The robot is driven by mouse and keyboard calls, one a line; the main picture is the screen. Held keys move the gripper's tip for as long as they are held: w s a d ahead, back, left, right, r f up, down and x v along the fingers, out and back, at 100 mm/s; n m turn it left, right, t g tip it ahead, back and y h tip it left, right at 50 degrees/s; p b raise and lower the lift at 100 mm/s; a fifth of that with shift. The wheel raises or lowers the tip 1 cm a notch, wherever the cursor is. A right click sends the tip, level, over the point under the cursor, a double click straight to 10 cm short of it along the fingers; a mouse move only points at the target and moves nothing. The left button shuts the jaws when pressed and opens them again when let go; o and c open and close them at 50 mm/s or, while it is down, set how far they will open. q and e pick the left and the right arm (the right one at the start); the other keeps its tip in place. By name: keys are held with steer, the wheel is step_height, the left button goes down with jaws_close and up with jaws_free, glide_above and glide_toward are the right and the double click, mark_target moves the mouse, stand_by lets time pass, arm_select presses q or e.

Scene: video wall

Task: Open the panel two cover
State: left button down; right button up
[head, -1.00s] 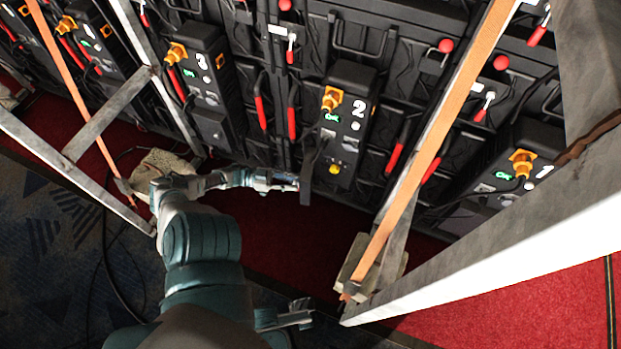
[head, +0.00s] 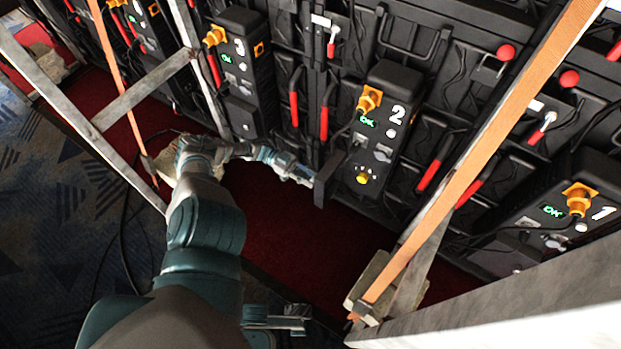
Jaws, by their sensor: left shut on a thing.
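The panel two box (head: 394,112) is a black unit marked 2, with an orange connector, a green lit display and a yellow button low down. A dark flat flap, seemingly its cover (head: 327,178), stands out at its lower left. My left gripper (head: 312,183) is left of the box, shut on this flap near its lower end. The fingertips are small and dark here, so the exact grip is hard to see. The lower front of the box is exposed. What seems to be my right gripper (head: 290,319) is low in the view, away from the panel; its jaws are unclear.
Similar boxes marked 3 (head: 240,75) and 1 (head: 545,225) stand on either side. Metal frame struts with an orange strap (head: 470,160) cross on the right, and more struts (head: 140,95) stand on the left. Red carpet (head: 285,240) lies open below the wall.

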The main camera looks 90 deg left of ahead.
arm_select(q)
steer(key=c, duration=0.9)
jaws_free()
steer(key=shift+w+r, duration=0.15)
steer(key=shift+r, duration=0.2)
steer(key=shift+c, duration=0.2)
steer(key=shift+f, duration=0.1)
steer(key=shift+a, duration=0.1)
steer(key=shift+s+a, duration=0.2)
steer(key=shift+s, duration=0.15)
steer(key=v, duration=0.6)
steer(key=shift+s+a+f, duration=0.15)
steer(key=shift+s+a, duration=0.1)
steer(key=shift+a, duration=0.05)
